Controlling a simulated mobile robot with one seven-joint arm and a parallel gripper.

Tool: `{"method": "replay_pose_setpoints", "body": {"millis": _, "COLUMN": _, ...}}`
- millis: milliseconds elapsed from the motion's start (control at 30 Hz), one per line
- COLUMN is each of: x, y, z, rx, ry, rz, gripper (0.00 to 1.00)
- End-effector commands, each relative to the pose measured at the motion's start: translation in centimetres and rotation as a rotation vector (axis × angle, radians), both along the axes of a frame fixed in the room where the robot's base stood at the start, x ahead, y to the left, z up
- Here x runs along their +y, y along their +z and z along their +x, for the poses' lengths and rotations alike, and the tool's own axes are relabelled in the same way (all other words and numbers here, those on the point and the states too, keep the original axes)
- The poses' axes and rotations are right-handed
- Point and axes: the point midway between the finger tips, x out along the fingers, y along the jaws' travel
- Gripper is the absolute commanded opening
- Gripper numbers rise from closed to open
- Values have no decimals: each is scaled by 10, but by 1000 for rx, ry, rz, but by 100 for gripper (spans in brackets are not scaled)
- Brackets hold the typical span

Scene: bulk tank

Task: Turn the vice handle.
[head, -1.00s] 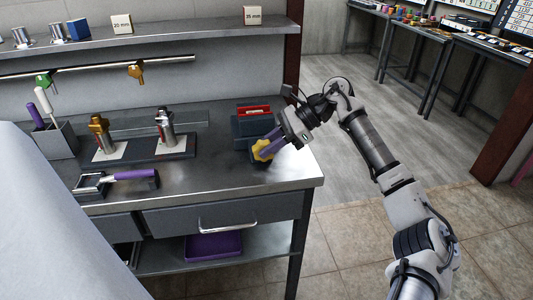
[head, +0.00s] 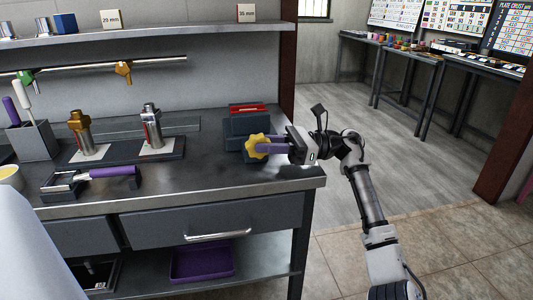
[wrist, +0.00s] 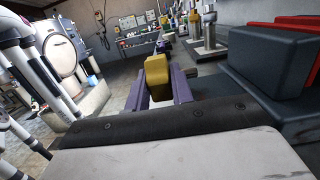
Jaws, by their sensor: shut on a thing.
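The vice (head: 248,124) is a dark blue-grey block with a red strip on top, at the right end of the steel bench. Its handle is a yellow lobed knob (head: 257,146) on the near side. My gripper (head: 264,147) comes in from the right, with purple fingers shut on the yellow knob. In the wrist view the knob (wrist: 157,75) sits between the two purple fingers, and the vice body (wrist: 268,62) is to the right. The far side of the knob is hidden.
A stand with two metal fittings (head: 151,132) is left of the vice. A purple-handled tool (head: 108,172) lies near the bench front, beside a grey holder (head: 32,139). A shelf (head: 180,37) runs above. Bare bench lies between the tool and vice.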

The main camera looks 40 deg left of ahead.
Motion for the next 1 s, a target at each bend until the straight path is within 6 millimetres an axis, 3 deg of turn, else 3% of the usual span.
{"method": "replay_pose_setpoints", "body": {"millis": 633, "x": 0, "y": -1, "z": 0, "rx": 36, "ry": 0, "rz": 29, "gripper": 0}}
{"method": "replay_pose_setpoints", "body": {"millis": 667, "x": 0, "y": -1, "z": 0, "rx": 36, "ry": 0, "rz": 29, "gripper": 27}}
{"method": "replay_pose_setpoints", "body": {"millis": 800, "x": 0, "y": -1, "z": 0, "rx": 36, "ry": 1, "rz": 29, "gripper": 45}}
{"method": "replay_pose_setpoints", "body": {"millis": 1000, "x": 0, "y": -1, "z": 0, "rx": 35, "ry": 0, "rz": 30, "gripper": 45}}
